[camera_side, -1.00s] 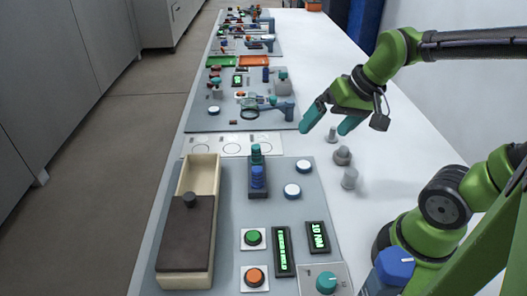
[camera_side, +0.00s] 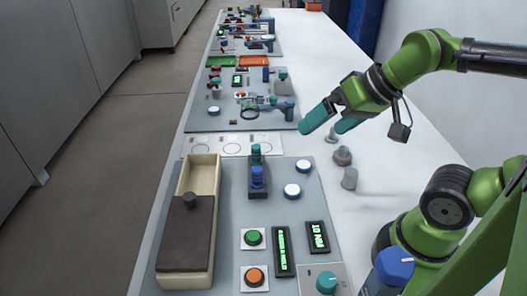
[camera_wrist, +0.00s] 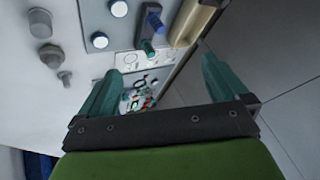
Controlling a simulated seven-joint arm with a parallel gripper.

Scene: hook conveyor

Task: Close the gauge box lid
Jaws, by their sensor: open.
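The gauge box (camera_side: 205,175) is a long cream box at the left of the grey panel in the side view. Its dark brown lid (camera_side: 185,235) with a dark round knob (camera_side: 190,200) covers the near part, and the far part is open. A corner of the box (camera_wrist: 190,25) shows at the top of the wrist view. My gripper (camera_side: 325,124) has teal fingers and is open and empty. It is above the white table, to the right of the box and well apart from it. Its fingers (camera_wrist: 160,85) are spread wide in the wrist view.
A stand with teal and blue parts (camera_side: 257,178) stands right of the box. Green (camera_side: 253,237) and orange (camera_side: 254,277) buttons, lit displays (camera_side: 283,250) and a teal knob (camera_side: 326,282) are on the near panel. Several grey weights (camera_side: 342,156) stand on the table below my gripper.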

